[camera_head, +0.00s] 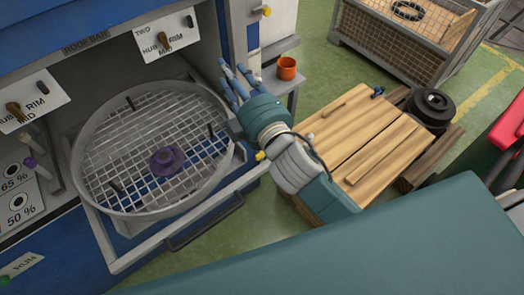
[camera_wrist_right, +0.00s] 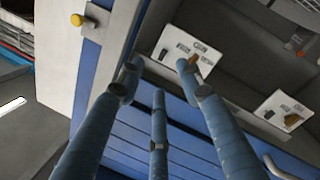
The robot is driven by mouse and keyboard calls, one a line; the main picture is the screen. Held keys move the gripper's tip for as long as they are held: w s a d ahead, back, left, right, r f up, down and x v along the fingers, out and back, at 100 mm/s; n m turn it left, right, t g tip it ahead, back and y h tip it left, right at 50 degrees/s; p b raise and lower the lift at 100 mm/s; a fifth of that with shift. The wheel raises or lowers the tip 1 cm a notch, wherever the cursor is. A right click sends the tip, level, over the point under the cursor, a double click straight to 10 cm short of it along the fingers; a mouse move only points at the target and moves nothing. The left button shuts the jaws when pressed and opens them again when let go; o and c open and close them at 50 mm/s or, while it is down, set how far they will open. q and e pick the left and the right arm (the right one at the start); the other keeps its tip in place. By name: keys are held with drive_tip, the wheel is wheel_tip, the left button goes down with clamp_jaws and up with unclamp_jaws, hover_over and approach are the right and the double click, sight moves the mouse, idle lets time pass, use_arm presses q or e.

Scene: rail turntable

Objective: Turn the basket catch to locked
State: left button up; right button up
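The round wire basket (camera_head: 95,160) sits on the pulled-out drawer at left, with a purple hub (camera_head: 166,160) at its centre. A small yellow knob (camera_head: 260,155) shows at the drawer's right edge, partly behind my right arm; I cannot tell whether it is the basket catch. My right gripper (camera_head: 230,78) is up and right of the basket, touching nothing that I can make out. In the right wrist view its blue fingers (camera_wrist_right: 160,78) are spread and empty, pointing towards a white plate (camera_wrist_right: 178,47) with a brown lever (camera_wrist_right: 187,64). My left gripper is out of view.
Another lever plate (camera_head: 32,102) is at left. A yellow knob (camera_head: 266,10) is on the cabinet post. An orange cup (camera_head: 286,68) stands on a side shelf (camera_head: 275,47). A wooden pallet (camera_head: 365,140) and a mesh crate (camera_head: 400,45) stand at right. The drawer handle (camera_head: 205,225) juts out in front.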

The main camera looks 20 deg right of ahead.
drive_tip(key=s+a+r+n+g+y, duration=0.2)
drive_tip(key=s+a+r+n+y, duration=0.1)
drive_tip(key=a+r+n+y, duration=0.55)
drive_tip(key=s+a+r+n+g+y, duration=0.25)
drive_tip(key=a+r+n+y, duration=0.35)
drive_tip(key=a+n, duration=0.4)
drive_tip(key=s+a+f+n+g+y, duration=0.2)
drive_tip(key=s+a+f+n+g, duration=0.55)
drive_tip(key=n+g, duration=0.6)
drive_tip(key=n+h, duration=1.3)
drive_tip(key=h, duration=0.7)
hover_over(262, 154)
wheel_tip(262, 154, down, 24)
wheel_tip(262, 154, down, 10)
drive_tip(key=p, duration=0.4)
drive_tip(key=shift+r, duration=0.15)
drive_tip(key=shift+f, duration=0.3)
